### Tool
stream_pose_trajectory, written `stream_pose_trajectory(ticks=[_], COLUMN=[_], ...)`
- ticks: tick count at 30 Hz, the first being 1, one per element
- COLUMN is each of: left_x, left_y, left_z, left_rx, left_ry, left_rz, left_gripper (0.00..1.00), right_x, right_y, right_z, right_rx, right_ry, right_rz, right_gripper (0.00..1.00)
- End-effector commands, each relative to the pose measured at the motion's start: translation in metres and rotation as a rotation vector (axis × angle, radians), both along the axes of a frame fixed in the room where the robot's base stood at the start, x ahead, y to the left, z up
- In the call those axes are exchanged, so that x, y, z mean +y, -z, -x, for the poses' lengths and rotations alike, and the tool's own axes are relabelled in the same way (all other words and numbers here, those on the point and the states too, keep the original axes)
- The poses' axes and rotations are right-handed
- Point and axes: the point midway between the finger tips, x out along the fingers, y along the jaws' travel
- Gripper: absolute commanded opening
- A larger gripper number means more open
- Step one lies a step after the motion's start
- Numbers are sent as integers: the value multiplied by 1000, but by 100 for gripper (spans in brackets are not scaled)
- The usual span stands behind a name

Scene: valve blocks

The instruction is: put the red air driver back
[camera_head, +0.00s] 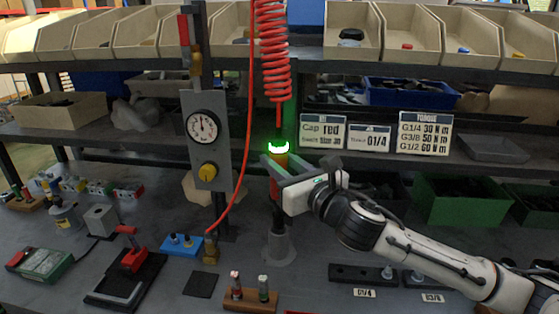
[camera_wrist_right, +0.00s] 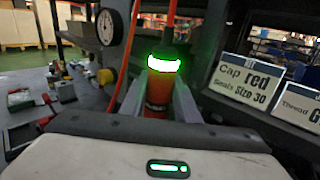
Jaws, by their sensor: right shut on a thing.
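The red air driver (camera_head: 280,158) hangs upright under a red coiled hose (camera_head: 271,50), with a green glowing ring near its top. It also shows in the right wrist view (camera_wrist_right: 158,90) between the two fingers. My right gripper (camera_head: 276,172) is shut on the driver's body, coming in from the right. A grey stand with a wide foot (camera_head: 279,246) is straight below the driver on the bench; the driver's lower end is partly hidden by the fingers, so I cannot tell whether it touches the stand. My left gripper is not in view.
A gauge panel (camera_head: 207,140) stands left of the driver, with a thin red hose beside it. Label signs (camera_head: 425,133) stand on the shelf to the right. A wooden block with fittings (camera_head: 250,298) and a red clamp (camera_head: 132,258) are on the bench.

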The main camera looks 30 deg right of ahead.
Motion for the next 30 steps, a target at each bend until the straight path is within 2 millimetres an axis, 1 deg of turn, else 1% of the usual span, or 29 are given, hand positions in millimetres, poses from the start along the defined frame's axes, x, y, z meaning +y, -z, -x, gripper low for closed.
stream_pose_trajectory(ticks=[1, 8, 17, 30], left_x=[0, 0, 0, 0], left_y=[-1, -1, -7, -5], left_z=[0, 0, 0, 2], left_rx=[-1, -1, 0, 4], left_ry=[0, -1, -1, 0], left_rz=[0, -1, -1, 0], left_gripper=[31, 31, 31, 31], right_x=[0, 0, 0, 0], right_y=[-4, -4, -5, -4], right_z=[0, 0, 0, 0], right_rx=[-8, -8, -7, -8], right_ry=[-1, 0, -1, -1], right_rz=[2, 1, 1, 1], right_gripper=[0, 0, 0, 0])
